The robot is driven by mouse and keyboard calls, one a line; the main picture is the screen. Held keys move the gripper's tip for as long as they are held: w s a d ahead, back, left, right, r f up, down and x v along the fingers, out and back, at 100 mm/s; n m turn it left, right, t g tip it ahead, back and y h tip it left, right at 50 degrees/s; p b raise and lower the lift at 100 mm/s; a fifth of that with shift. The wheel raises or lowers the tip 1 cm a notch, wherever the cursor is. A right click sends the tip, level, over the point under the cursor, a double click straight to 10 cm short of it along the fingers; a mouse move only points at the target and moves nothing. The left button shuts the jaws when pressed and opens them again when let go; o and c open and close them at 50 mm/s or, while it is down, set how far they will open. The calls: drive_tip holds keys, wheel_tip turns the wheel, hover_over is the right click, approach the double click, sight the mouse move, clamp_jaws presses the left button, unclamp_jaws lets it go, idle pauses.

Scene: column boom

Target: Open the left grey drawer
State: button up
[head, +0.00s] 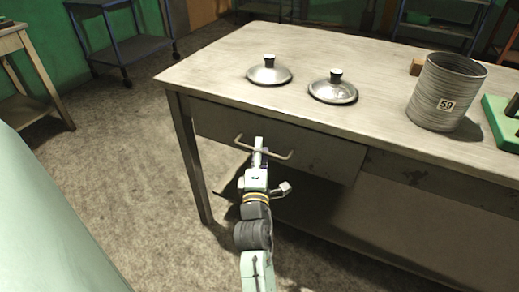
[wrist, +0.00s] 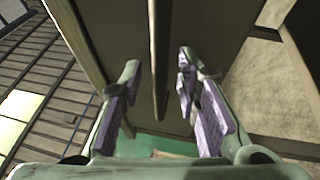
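The left grey drawer (head: 325,154) sits under the left part of the worktable's top. Its front looks about in line with the table edge; I cannot tell whether it is slightly ajar. A bent bar handle (head: 285,156) stands out from its front. My gripper (head: 258,150) is at the middle of this handle in the head view. In the wrist view my gripper (wrist: 158,75) is open, and the handle bar (wrist: 160,45) runs between the two fingers with gaps on both sides. The fingers do not appear to touch it.
On the worktable (head: 225,75) are two metal lids (head: 269,74) (head: 333,90), a ribbed can (head: 445,92) marked 59, a small wooden block (head: 417,66) and a green object (head: 503,120). A table leg (head: 190,160) stands left of the drawer. Floor (head: 120,160) in front is clear.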

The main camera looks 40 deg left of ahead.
drive_tip(key=shift+c, duration=0.6)
clamp_jaws()
